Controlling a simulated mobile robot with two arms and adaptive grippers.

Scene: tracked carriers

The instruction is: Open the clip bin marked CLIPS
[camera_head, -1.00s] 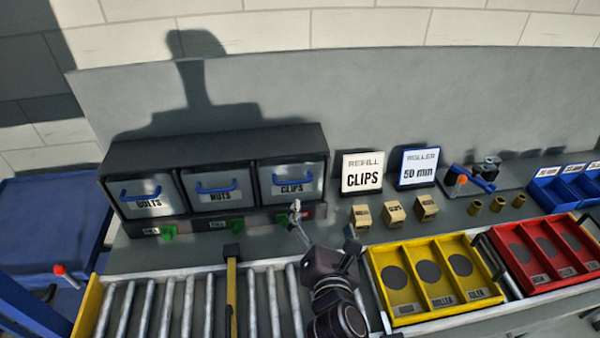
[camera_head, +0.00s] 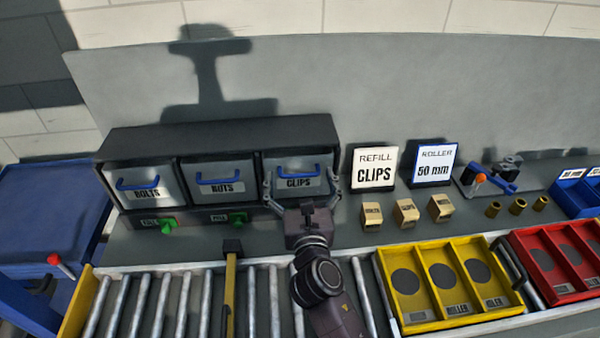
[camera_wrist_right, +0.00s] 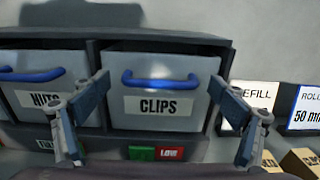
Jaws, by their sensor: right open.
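The clip bin (camera_head: 297,170) marked CLIPS is the rightmost of three grey bins in a dark cabinet. It looks shut, with its front level with the others. Its blue handle (camera_head: 299,172) runs across the upper front and also shows in the right wrist view (camera_wrist_right: 159,81). My right gripper (camera_head: 301,190) is open in front of this bin, its fingers spread wide to either side of the front. In the right wrist view the open fingers (camera_wrist_right: 160,112) frame the label and handle, and nothing is between them. My left gripper is not in view.
The bins marked BOLTS (camera_head: 146,186) and NUTS (camera_head: 217,180) stand to the left. Below the clip bin are a green tag and a red LOW tag (camera_wrist_right: 170,153). Small tan boxes (camera_head: 406,211) and a REFILL CLIPS sign (camera_head: 375,167) stand right. A roller conveyor (camera_head: 205,300) lies in front.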

